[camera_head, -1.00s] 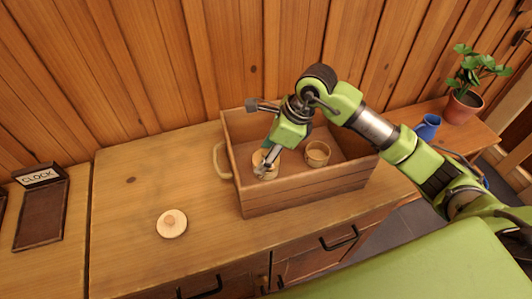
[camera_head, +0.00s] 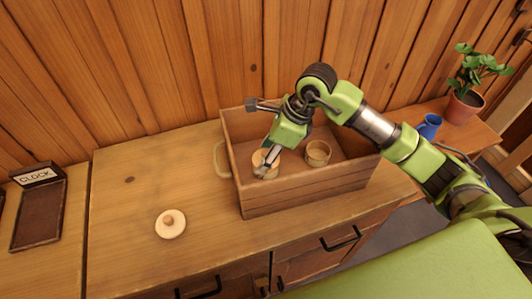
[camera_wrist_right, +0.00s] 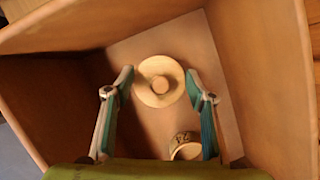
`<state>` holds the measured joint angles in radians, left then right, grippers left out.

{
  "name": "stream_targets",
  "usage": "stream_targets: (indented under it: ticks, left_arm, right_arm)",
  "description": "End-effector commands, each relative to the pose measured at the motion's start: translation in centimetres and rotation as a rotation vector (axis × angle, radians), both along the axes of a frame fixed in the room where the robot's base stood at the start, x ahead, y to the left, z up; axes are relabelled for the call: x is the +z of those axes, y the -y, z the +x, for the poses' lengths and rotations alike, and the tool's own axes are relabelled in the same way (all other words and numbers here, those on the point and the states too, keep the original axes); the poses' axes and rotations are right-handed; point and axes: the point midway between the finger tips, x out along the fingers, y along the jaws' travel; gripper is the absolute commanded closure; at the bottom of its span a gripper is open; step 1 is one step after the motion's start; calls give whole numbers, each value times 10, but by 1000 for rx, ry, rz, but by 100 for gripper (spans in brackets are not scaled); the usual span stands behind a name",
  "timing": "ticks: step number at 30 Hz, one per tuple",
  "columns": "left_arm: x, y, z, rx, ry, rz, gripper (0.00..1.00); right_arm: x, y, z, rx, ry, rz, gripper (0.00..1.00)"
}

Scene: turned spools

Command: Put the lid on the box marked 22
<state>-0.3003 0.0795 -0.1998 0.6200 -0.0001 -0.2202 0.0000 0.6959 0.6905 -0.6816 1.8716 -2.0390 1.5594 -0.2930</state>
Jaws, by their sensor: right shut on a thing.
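My right gripper (camera_wrist_right: 158,76) reaches down into the wooden crate, with its fingers on either side of a round pale lid with a knob (camera_wrist_right: 160,91). In the head view, the right gripper (camera_head: 265,168) is at a round wooden box (camera_head: 265,161), which its fingers partly cover. The lid is at or just over this box; the wrist view does not show whether it is seated. No number shows on that box. Beside it, to the right, stands an open round box (camera_head: 318,152). In the wrist view this open box (camera_wrist_right: 187,147) bears a dark number, too small to read surely. My left gripper is not in view.
The crate (camera_head: 305,191) has high walls close around the gripper. Another knobbed lid (camera_head: 170,223) lies on the counter to the left, with clear wood around it. A tray labelled CLOCK (camera_head: 39,212), a blue cup (camera_head: 429,126) and a potted plant (camera_head: 465,105) stand farther off.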

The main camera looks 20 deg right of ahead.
Motion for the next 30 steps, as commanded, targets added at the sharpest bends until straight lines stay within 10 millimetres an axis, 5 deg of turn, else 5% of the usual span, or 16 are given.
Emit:
stream_targets:
  ticks: [5,6,8,15,18,30]
  left_arm:
    - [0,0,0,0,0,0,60]
    - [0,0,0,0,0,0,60]
    - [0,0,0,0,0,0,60]
    - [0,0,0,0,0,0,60]
    - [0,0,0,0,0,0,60]
    - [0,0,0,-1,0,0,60]
  right_arm:
    - [0,0,0,0,0,0,63]
    - [0,0,0,0,0,0,42]
    - [0,0,0,0,0,0,30]
    - [0,0,0,0,0,0,30]
    - [0,0,0,0,-1,0,16]
    - [0,0,0,0,-1,0,16]
